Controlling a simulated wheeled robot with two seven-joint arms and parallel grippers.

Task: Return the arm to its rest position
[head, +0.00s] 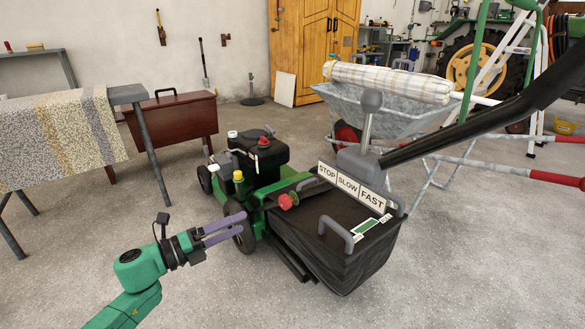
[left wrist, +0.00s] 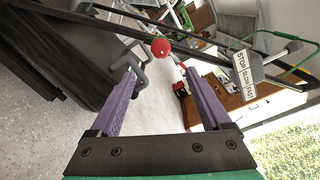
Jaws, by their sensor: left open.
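My left gripper (head: 240,225) is at the lower left in the head view, at the end of my green arm (head: 138,272). Its two purple fingers are apart with nothing between them. They point right, toward the green lawn mower (head: 262,192), and overlap its near wheel in the picture; I cannot tell whether they touch. In the left wrist view the open fingers (left wrist: 157,85) frame the mower's red knob (left wrist: 161,47), which lies beyond the tips. My right gripper is not in view.
The mower's black grass bag (head: 345,262), red knob (head: 287,201), grey-knobbed lever (head: 368,122) and STOP/SLOW/FAST plate (head: 350,187) are right of my gripper. A cloth-covered table (head: 60,140) and brown chest (head: 172,118) stand left. A wheelbarrow (head: 395,115) stands behind. The near left floor is clear.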

